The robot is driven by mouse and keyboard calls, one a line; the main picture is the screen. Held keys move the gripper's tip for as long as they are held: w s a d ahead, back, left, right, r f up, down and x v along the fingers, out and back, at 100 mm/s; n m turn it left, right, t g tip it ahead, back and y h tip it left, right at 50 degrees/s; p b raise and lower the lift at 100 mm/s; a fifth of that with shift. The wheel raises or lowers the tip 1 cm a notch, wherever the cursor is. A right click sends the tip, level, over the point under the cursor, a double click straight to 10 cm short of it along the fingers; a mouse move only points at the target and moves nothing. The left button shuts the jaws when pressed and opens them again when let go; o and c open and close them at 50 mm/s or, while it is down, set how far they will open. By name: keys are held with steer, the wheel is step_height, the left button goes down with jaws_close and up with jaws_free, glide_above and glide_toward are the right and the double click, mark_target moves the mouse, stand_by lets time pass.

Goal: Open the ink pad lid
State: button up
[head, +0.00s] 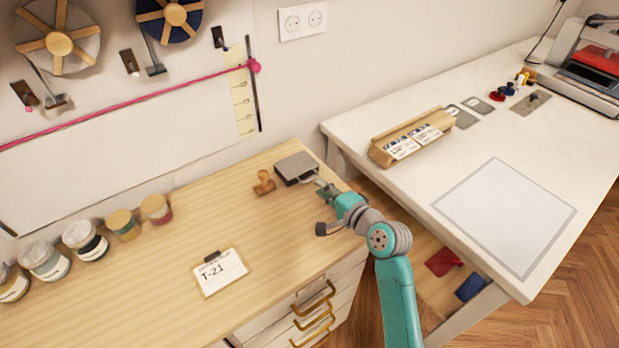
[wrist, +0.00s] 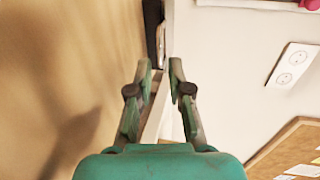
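The ink pad (head: 296,168) is a small dark box with a grey top, near the back right corner of the wooden desk. Its lid looks shut in the head view. My gripper (head: 322,186) is at the right, near side of the ink pad, close to its edge; I cannot tell whether they touch. In the wrist view my gripper (wrist: 160,64) has its two fingers apart, with a gap between the tips and nothing clearly held. A dark and grey shape (wrist: 153,28) beyond the fingertips appears to be part of the ink pad.
A wooden stamp (head: 264,183) stands just left of the ink pad. A T-21 card (head: 222,275) and several jars (head: 85,240) are on the desk (head: 170,295). A white table (head: 465,165) stands to the right across a gap. The middle of the desk is clear.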

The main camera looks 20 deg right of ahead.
mark_target(311, 179)
steer(key=x, duration=0.6)
steer(key=shift+w+a, duration=0.1)
steer(key=shift+w, duration=0.1)
jaws_close()
